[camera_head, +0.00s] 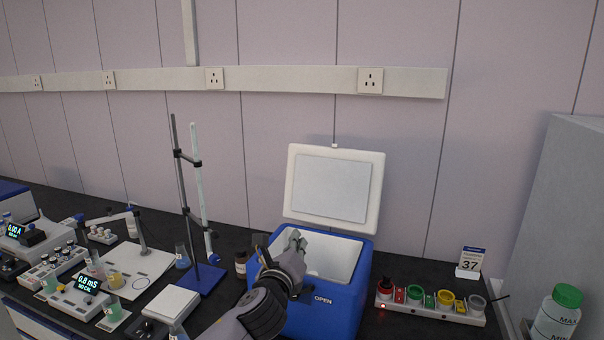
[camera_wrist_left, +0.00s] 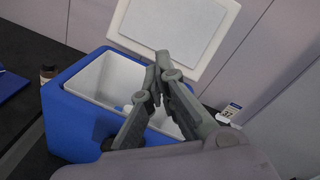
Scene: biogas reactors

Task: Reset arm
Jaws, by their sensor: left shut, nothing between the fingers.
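My left gripper (camera_head: 294,240) is over the near left part of a blue cooler box (camera_head: 328,312) whose white lid (camera_head: 333,188) stands open. The gripper is shut and holds nothing. In the left wrist view, the gripper's fingertips (camera_wrist_left: 157,68) meet in front of the open cooler (camera_wrist_left: 72,118), with the raised lid (camera_wrist_left: 180,28) behind them. Some small, pale bluish items (camera_wrist_left: 124,107) show inside the cooler, partly hidden by the fingers. My right gripper is not in view.
A burette stand (camera_head: 199,278) and a brown bottle (camera_head: 241,263) stand left of the cooler. Meters and beakers crowd the far left.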

